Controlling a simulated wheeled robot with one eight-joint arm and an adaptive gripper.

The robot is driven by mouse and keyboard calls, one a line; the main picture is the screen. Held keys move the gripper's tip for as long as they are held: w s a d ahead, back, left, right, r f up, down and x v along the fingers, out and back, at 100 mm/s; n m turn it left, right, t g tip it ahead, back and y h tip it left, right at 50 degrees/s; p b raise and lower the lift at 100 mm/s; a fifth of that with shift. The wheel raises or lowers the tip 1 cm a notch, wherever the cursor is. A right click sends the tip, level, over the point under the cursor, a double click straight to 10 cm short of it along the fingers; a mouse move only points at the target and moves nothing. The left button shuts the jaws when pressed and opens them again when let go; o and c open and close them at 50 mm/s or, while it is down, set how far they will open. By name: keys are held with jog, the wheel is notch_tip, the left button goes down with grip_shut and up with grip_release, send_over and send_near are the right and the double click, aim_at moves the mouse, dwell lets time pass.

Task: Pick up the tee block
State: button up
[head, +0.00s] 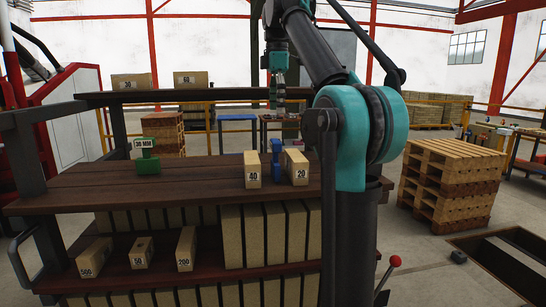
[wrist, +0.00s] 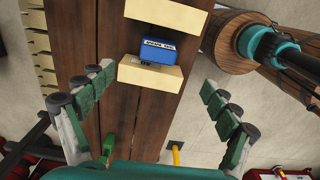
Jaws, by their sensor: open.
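A blue block (head: 276,158) stands on the upper wooden shelf, between a tan block marked 40 (head: 252,170) and a tan block marked 20 (head: 296,167). It seems to be the tee block; its label is too small to read surely. In the wrist view the blue block (wrist: 157,50) shows its labelled top between the two tan blocks, ahead of my gripper (wrist: 157,76). My gripper is open and empty, its fingers wide apart, touching nothing I can see.
The lower shelf (head: 205,272) holds tan blocks marked 500, 50 and 200, beside a packed row of tan slabs. The upper shelf (head: 200,183) is bare between the green block and block 40. Wooden pallets (head: 450,180) are stacked at right.

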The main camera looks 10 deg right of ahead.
aim_at(275, 162)
notch_tip(275, 162, down, 17)
jog(key=shift+w+a+f, duration=0.1)
jog(key=shift+a+f, duration=0.05)
dwell(0.6)
jog(key=c, duration=1.3)
